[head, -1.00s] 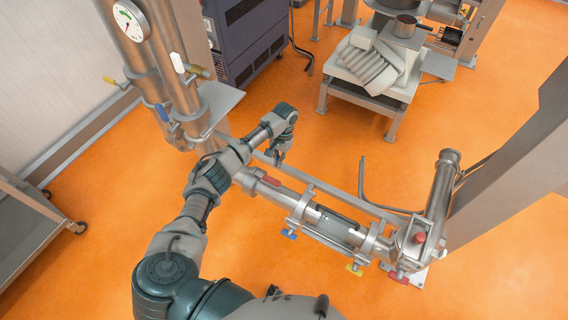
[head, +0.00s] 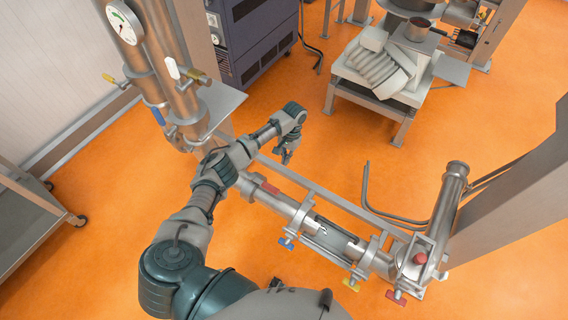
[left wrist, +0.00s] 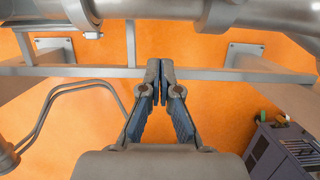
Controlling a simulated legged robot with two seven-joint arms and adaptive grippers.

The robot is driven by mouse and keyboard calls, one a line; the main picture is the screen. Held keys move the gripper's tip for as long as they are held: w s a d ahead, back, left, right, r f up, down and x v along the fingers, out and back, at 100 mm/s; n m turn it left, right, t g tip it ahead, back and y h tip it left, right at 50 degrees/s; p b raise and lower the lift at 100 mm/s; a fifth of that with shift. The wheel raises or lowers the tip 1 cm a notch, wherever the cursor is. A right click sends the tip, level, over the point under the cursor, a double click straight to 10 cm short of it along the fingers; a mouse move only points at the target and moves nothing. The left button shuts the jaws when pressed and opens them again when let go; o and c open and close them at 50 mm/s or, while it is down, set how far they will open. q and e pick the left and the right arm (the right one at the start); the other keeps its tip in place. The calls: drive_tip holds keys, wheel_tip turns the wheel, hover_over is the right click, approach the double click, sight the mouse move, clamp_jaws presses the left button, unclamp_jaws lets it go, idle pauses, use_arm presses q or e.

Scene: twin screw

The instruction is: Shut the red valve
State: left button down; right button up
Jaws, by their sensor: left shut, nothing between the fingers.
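Several red parts show in the head view: a red handle (head: 396,298) low on the pipe's right end, a red knob (head: 419,258) above it, and a red piece (head: 270,188) on the pipe near my arm. I cannot tell which is the red valve. My left gripper (head: 286,156) is above the floor behind the steel pipe (head: 285,202), apart from all the red parts. In the left wrist view my left gripper (left wrist: 160,68) is shut and empty, its fingertips near a grey rail. No red part shows clearly there. My right gripper is not in view.
A blue handle (head: 286,242) and a yellow handle (head: 351,285) hang under the pipe. Upright pipes with a gauge (head: 124,22) stand at left. A cart (head: 25,225) is at far left. A thick post (head: 515,205) stands at right. Open orange floor lies behind the pipe.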

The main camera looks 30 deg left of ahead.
sight(263, 185)
use_arm(q)
drive_tip(key=s+f, duration=0.2)
drive_tip(key=s+f+p, duration=0.1)
drive_tip(key=s+f, duration=0.1)
drive_tip(key=f, duration=0.1)
drive_tip(key=s+a+f+p, duration=0.1)
drive_tip(key=s+f, duration=0.1)
drive_tip(key=shift+f, duration=0.3)
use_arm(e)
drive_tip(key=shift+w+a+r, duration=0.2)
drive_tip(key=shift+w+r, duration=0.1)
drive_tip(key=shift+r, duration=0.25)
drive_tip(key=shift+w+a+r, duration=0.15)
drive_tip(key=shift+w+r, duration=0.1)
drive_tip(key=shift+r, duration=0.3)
use_arm(q)
drive_tip(key=shift+a, duration=0.1)
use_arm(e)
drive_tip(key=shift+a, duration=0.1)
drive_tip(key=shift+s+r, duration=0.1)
